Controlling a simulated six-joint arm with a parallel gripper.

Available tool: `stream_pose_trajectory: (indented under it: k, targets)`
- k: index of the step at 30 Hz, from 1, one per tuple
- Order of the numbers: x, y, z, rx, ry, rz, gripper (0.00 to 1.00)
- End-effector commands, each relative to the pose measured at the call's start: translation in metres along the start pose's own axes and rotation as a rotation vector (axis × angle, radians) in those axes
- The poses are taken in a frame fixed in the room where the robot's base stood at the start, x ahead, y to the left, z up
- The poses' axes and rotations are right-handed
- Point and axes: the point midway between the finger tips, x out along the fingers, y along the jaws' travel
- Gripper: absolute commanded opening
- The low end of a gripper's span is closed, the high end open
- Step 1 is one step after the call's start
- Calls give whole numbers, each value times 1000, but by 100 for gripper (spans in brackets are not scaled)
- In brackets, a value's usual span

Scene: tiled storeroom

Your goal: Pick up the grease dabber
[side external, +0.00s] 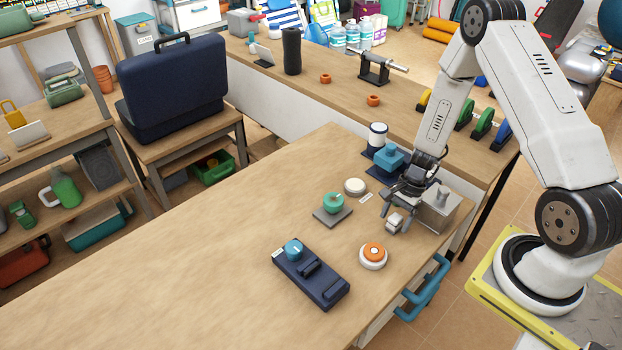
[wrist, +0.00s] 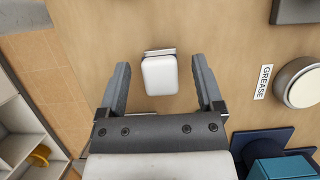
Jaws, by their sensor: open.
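A small white block with rounded corners and a grey edge (wrist: 160,76), which looks like the grease dabber, lies on the wooden table. In the side view it shows small and pale (side external: 395,220) below my gripper. My gripper (wrist: 160,62) is open, with one finger on each side of the block and a visible gap on both sides. In the side view my gripper (side external: 394,216) is low over the table near its right edge. A round white-topped tin (wrist: 302,84) stands beside a label reading GREASE (wrist: 263,82); the tin also shows in the side view (side external: 355,186).
A metal box (side external: 440,208) stands close to the right of my gripper. A blue device (side external: 389,158) is behind it, a green knob on a grey plate (side external: 333,205) left, an orange-topped button (side external: 373,254) in front. The table's left part is clear.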

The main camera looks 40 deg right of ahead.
Motion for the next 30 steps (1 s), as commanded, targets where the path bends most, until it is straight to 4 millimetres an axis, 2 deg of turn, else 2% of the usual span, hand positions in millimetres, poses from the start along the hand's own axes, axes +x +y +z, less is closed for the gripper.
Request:
stream_pose_trajectory:
  k: [7,23,24,25,30]
  targets:
    - [18,0,0,-1,2,0,85]
    - [20,0,0,-1,2,0,85]
    - [20,0,0,-1,2,0,82]
    - [20,0,0,-1,2,0,73]
    - [20,0,0,-1,2,0,19]
